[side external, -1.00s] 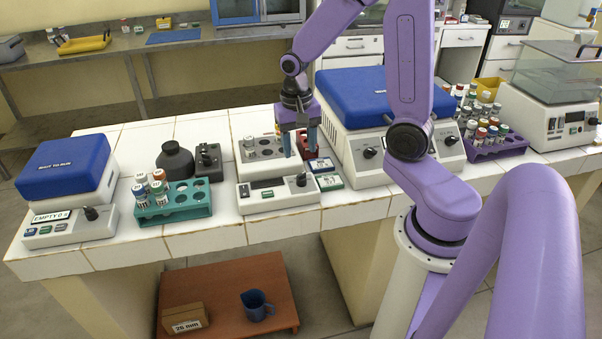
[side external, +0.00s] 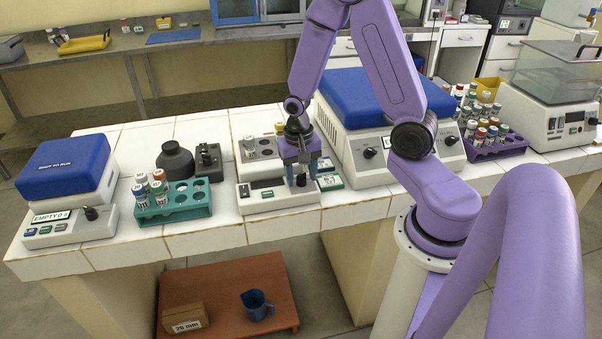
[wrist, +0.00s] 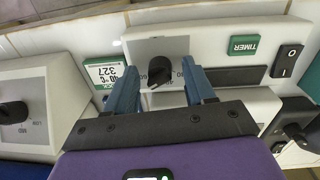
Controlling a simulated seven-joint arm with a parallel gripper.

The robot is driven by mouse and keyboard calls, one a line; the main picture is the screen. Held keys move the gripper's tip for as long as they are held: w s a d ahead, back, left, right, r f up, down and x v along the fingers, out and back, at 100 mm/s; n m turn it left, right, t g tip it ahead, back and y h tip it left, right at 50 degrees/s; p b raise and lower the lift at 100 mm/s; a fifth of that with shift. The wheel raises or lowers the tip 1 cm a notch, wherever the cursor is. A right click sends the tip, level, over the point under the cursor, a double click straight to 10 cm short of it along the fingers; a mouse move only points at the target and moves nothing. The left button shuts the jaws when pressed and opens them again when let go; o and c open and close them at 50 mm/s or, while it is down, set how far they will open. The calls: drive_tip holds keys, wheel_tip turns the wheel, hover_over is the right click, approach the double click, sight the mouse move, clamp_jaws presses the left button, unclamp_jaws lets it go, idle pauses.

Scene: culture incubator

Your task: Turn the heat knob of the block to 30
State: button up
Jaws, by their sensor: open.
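The block (side external: 250,206) is a white unit with a low front panel and a rack of wells behind, in the middle of the bench. Its black heat knob (wrist: 160,72) sits on a grey dial plate in the wrist view, with dial marks partly hidden. My gripper (side external: 301,181) is over the panel's right end, pointing down. In the wrist view my gripper (wrist: 161,78) is open, with one blue finger on each side of the knob. Gaps show between the fingers and the knob. The knob's exact setting is hard to read.
A green-edged display card (wrist: 104,73) lies beside the block. A green TIMER button (wrist: 243,45) and black rocker switch (wrist: 286,61) are on the panel. A teal vial rack (side external: 175,208) stands left, and a blue-lidded unit (side external: 365,98) stands close on the right.

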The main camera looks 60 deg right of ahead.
clamp_jaws()
drive_tip(key=shift+n, duration=0.3)
drive_tip(key=n, duration=0.5)
drive_tip(key=shift+n, duration=0.3)
drive_tip(key=n, duration=0.6)
drive_tip(key=shift+t, duration=0.4)
drive_tip(key=n, duration=0.6)
drive_tip(key=shift+n, duration=0.3)
drive_tip(key=n, duration=0.5)
drive_tip(key=shift+s+n, duration=0.1)
drive_tip(key=shift+n, duration=0.2)
